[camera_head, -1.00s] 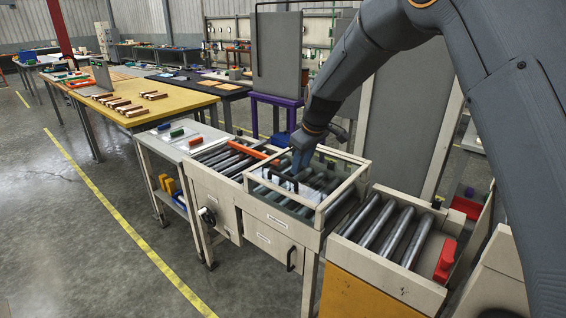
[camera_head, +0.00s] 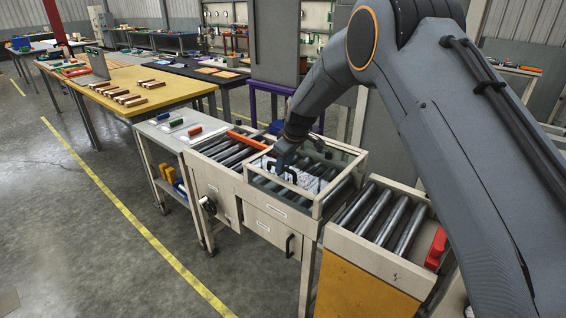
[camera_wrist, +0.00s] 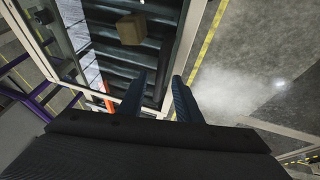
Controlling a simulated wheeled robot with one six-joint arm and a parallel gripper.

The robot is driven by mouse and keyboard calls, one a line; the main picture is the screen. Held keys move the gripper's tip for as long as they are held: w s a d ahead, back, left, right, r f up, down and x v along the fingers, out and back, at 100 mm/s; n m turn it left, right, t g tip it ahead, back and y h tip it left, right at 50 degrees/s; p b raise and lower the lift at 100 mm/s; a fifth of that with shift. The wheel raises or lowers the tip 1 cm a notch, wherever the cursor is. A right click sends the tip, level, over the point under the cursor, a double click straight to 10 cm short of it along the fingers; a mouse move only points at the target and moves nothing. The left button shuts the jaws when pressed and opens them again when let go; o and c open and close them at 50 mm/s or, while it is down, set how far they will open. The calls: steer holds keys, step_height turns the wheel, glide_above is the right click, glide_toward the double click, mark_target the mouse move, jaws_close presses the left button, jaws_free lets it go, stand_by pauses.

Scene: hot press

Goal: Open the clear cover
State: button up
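The clear cover (camera_head: 345,177) is a see-through box lid with a cream frame. It lies shut over the middle press station in the head view. A black handle (camera_head: 283,178) shows at its front left side. My gripper (camera_head: 283,165) points down at the handle from above; I cannot tell whether it touches it. In the wrist view, the two dark blue fingers of my gripper (camera_wrist: 159,76) are apart with nothing clearly held between them. The cover's pale frame edge (camera_wrist: 182,55) runs past the fingertips. The handle is not clear in the wrist view.
Roller conveyors lie left (camera_head: 222,148) and right (camera_head: 385,217) of the station, with a red block (camera_head: 436,247) on the right one. A drawer handle (camera_head: 289,246) juts from the front. A side cart (camera_head: 170,135) stands left. The floor in front is free.

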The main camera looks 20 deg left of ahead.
steer(key=shift+c, duration=0.4)
jaws_close()
steer(key=shift+w+r, duration=0.15)
steer(key=shift+r, duration=0.05)
